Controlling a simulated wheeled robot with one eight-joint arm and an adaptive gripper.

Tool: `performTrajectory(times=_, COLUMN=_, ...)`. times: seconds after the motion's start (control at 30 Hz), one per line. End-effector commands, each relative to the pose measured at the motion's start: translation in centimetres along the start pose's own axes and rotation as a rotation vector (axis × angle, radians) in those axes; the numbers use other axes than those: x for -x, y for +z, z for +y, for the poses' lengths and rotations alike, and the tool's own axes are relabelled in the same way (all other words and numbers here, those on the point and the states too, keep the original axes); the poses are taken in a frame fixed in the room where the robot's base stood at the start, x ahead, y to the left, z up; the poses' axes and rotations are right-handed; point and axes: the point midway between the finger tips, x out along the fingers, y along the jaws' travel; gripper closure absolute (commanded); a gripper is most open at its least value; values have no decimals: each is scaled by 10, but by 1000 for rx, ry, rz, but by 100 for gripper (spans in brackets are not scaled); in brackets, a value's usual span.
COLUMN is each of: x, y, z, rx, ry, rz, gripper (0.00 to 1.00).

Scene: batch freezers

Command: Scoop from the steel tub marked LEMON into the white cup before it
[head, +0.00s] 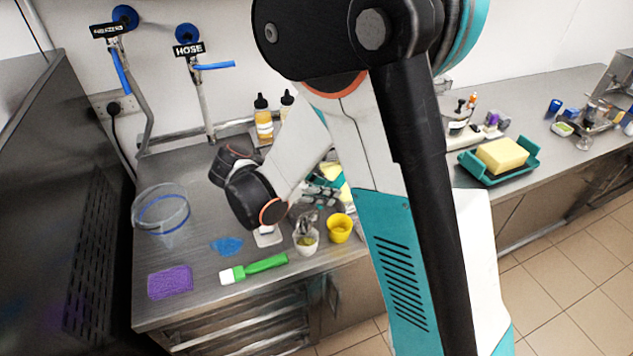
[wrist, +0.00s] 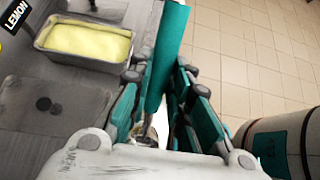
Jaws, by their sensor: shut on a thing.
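The steel tub (wrist: 125,68), filled with smooth pale yellow, lies left of my gripper in the wrist view beside a black LEMON sign (wrist: 14,14). In the head view my arm mostly hides it. My gripper (head: 322,188) is shut on a teal handle (wrist: 167,55), which runs between its teal fingers. A grey metal scoop end (head: 308,220) is at the mouth of the white cup (head: 306,247). I cannot tell if it touches the cup. Something yellowish shows inside the cup.
A yellow cup (head: 340,230) stands just right of the white cup. Sauce bottles (head: 264,124) stand behind. The counter's front edge is close.

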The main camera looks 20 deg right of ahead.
Motion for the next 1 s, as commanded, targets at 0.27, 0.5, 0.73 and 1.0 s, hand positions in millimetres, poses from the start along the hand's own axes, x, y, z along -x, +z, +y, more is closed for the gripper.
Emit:
performTrajectory(times=0.27, x=-27, y=6, z=-1, rx=-5, ry=-3, rz=239, gripper=100)
performTrajectory(times=0.5, x=-55, y=1, z=0, rx=-5, ry=-3, rz=458, gripper=100)
performTrajectory(times=0.73, x=-80, y=-14, z=0, rx=-5, ry=-4, rz=665, gripper=100)
performTrajectory(times=1.0, x=-84, y=-12, z=0, rx=3, ry=2, rz=814, gripper=100)
